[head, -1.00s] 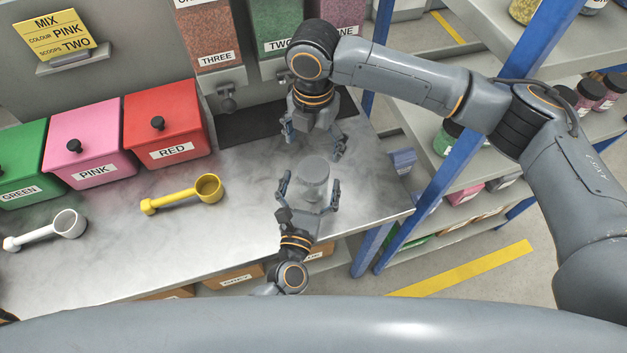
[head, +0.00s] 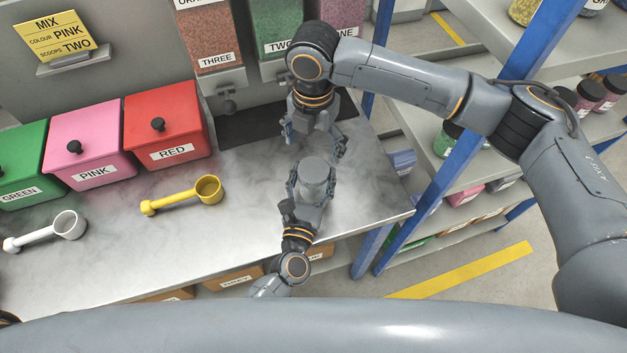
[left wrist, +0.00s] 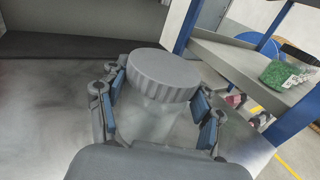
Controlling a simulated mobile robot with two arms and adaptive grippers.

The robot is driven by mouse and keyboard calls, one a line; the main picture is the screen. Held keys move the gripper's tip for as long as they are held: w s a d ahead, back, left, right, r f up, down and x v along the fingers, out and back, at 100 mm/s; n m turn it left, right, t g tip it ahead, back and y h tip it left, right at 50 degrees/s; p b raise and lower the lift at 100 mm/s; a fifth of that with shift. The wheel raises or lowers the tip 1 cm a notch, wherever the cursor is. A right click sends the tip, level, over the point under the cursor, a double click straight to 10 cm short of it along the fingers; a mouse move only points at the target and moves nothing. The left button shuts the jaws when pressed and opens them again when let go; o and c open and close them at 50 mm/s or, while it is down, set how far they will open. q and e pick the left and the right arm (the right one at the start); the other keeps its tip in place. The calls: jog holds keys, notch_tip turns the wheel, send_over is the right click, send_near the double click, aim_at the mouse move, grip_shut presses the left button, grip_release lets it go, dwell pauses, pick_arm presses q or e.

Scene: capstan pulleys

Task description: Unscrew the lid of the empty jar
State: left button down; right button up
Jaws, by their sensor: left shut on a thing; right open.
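The empty jar (left wrist: 160,118) is clear, with a grey ribbed lid (left wrist: 163,72) on top; it stands upright near the right end of the worktop. In the head view the lid (head: 316,171) shows from above. My left gripper (head: 313,188) is shut on the jar's body below the lid, with a finger on each side; its fingers also show in the left wrist view (left wrist: 158,120). My right gripper (head: 314,146) is open and empty, pointing down just behind the jar, apart from the lid.
A yellow scoop (head: 184,195) and a white scoop (head: 48,230) lie on the worktop (head: 180,245) to the left. Green (head: 22,165), pink (head: 90,145) and red (head: 167,126) bins stand behind them. A blue-posted shelf (head: 432,190) is at the right.

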aim_at(313, 169)
jog(key=m, duration=0.3)
jog(key=shift+m, duration=0.4)
jog(key=m, duration=0.3)
jog(key=shift+m, duration=0.4)
jog(key=m, duration=0.5)
jog(key=shift+m, duration=0.4)
jog(key=m, duration=0.5)
jog(key=shift+m, duration=0.3)
jog(key=m, duration=0.5)
jog(key=shift+m, duration=0.4)
jog(key=m, duration=0.3)
jog(key=shift+m, duration=0.3)
jog(key=m, duration=0.5)
jog(key=shift+m, duration=0.4)
jog(key=m, duration=0.5)
jog(key=shift+w+m, duration=0.1)
jog(key=shift+m, duration=0.2)
jog(key=m, duration=0.4)
jog(key=shift+m, duration=0.3)
jog(key=shift+f+m, duration=0.3)
jog(key=shift+f, duration=0.05)
notch_tip(313, 169, down, 7)
jog(key=shift+f, duration=0.15)
